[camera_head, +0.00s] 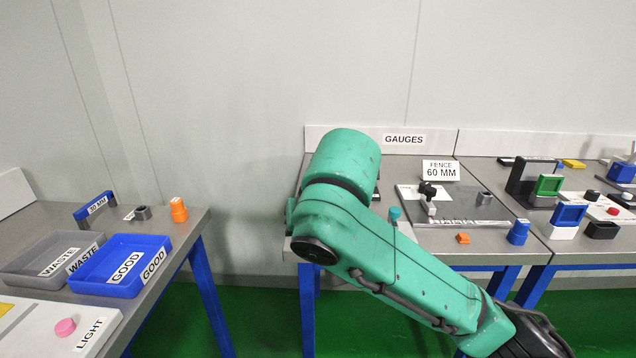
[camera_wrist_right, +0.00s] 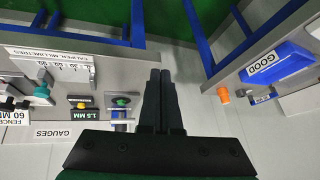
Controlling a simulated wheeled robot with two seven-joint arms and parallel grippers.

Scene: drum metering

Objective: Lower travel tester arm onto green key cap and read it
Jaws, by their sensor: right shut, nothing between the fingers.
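My right gripper (camera_wrist_right: 160,75) shows in the right wrist view with its two black fingers shut together and nothing between them. Left of the fingers, on the gauges table, a small green piece (camera_wrist_right: 121,101) sits on a dark mount; it looks like the green key cap. A small fixture (camera_wrist_right: 122,114) stands beside it, perhaps the travel tester, but its arm is too small to make out. A plate marked 1.5 MM (camera_wrist_right: 84,115) lies next to it. The fingers are apart from all of these. In the head view my right arm covers this part of the table. My left gripper is not in view.
The gauges table (camera_head: 440,262) also carries a fence gauge (camera_head: 428,195), a teal knob (camera_head: 395,213), an orange piece (camera_head: 462,238) and a blue cylinder (camera_head: 518,232). A blue GOOD tray (camera_head: 155,240) and grey WASTE tray (camera_head: 25,255) are on the left table. An open floor gap separates the tables.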

